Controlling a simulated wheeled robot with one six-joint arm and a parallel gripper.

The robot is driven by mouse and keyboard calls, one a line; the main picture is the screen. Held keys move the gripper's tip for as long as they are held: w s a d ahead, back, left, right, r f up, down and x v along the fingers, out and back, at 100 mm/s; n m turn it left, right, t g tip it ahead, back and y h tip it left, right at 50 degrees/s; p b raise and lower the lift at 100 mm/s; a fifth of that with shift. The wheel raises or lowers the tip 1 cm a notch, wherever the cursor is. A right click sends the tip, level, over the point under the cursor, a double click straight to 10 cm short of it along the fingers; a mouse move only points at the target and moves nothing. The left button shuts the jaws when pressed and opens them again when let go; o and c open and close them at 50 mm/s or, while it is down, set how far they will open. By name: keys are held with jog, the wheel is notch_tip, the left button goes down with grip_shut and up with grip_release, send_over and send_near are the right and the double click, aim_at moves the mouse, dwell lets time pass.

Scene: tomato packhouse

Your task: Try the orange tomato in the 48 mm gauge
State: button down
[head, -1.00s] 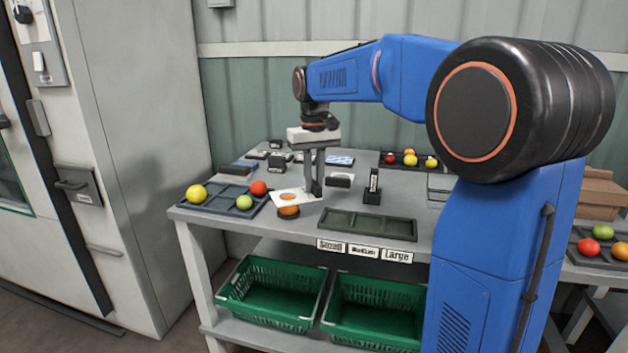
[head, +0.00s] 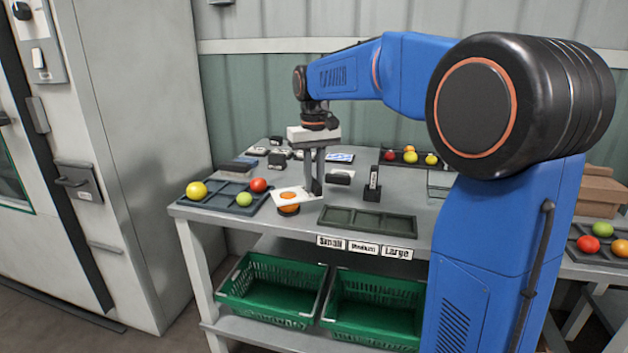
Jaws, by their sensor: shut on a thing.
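My gripper (head: 314,172) points down over the front left of the table. It is shut on a flat white gauge plate (head: 308,198) with a round hole. The orange tomato (head: 289,209) is under the plate. Its orange top shows in the hole, and part of its side shows below the plate's front edge. I cannot tell whether the plate touches the tomato or how far the tomato comes through. No size marking on the plate can be read.
A grey tray (head: 214,204) with yellow, green and red tomatoes lies left. An empty dark divided tray (head: 366,232) lies right, behind Small, Medium and Large labels. A small black stand (head: 373,184) and a white-topped block (head: 340,177) stand behind. Green baskets (head: 270,290) sit below.

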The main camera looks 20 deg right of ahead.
jog(key=shift+r, duration=0.15)
jog(key=shift+r, duration=2.75)
jog(key=shift+w+d, duration=0.1)
